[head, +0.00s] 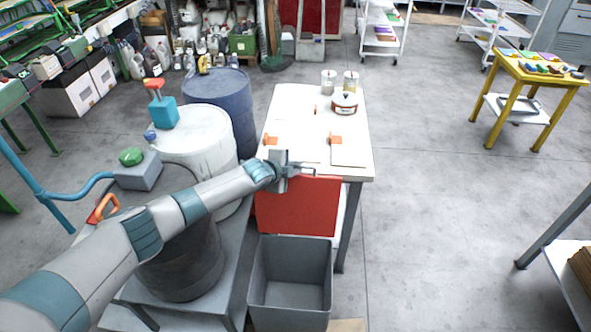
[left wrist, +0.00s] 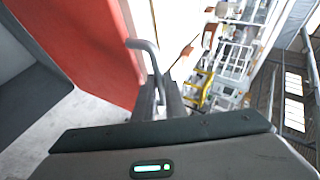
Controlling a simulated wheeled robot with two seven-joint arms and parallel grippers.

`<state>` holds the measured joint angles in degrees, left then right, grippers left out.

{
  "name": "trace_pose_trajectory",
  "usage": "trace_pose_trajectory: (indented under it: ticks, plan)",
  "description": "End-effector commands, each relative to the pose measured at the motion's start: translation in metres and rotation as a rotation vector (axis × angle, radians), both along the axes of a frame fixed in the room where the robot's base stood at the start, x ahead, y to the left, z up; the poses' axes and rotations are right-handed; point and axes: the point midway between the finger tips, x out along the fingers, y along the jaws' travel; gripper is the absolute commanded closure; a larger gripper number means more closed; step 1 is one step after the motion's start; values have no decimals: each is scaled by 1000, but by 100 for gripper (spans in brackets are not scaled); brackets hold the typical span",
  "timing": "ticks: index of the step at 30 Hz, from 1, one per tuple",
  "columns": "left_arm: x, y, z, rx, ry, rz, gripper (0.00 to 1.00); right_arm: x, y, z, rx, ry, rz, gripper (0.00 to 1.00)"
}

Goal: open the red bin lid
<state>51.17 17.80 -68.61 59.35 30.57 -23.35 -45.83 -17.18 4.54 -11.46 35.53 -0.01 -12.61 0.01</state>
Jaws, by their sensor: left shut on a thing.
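The red bin lid (head: 298,207) stands raised, roughly upright, behind the grey bin (head: 290,302) in the head view. The bin's mouth is uncovered and its inside shows, with nothing clearly seen in it. My left gripper (head: 294,172) is at the lid's top edge, shut on the lid's handle. In the left wrist view the bent grey handle (left wrist: 143,46) runs between the fingers of my left gripper (left wrist: 157,98), and the red lid (left wrist: 85,50) fills the upper left. My right gripper is in neither view.
A white table (head: 353,153) with a pot (head: 344,103), jars and papers stands right behind the lid. A white drum (head: 200,142), a blue drum (head: 228,99) and a dark drum (head: 180,270) stand left, close to my left arm. The floor to the right is open.

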Motion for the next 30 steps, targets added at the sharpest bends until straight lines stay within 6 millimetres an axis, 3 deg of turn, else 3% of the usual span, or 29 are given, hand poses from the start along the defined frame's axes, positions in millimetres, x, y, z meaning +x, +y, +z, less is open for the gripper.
trace_pose_trajectory:
  ticks: [1, 9, 10, 12, 30]
  plan:
    - [-6, 2, -14, 9, 21, 3, 100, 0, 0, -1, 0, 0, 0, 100]
    - [-6, 2, -14, 9, 21, 3, 100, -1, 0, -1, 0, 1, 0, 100]
    - [-6, 2, -13, 10, 20, 3, 82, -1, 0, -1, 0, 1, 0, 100]
    - [-6, 2, -13, 9, 19, 2, 71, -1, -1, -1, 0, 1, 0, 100]
    - [-15, 6, -6, 7, 18, -1, 71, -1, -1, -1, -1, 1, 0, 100]
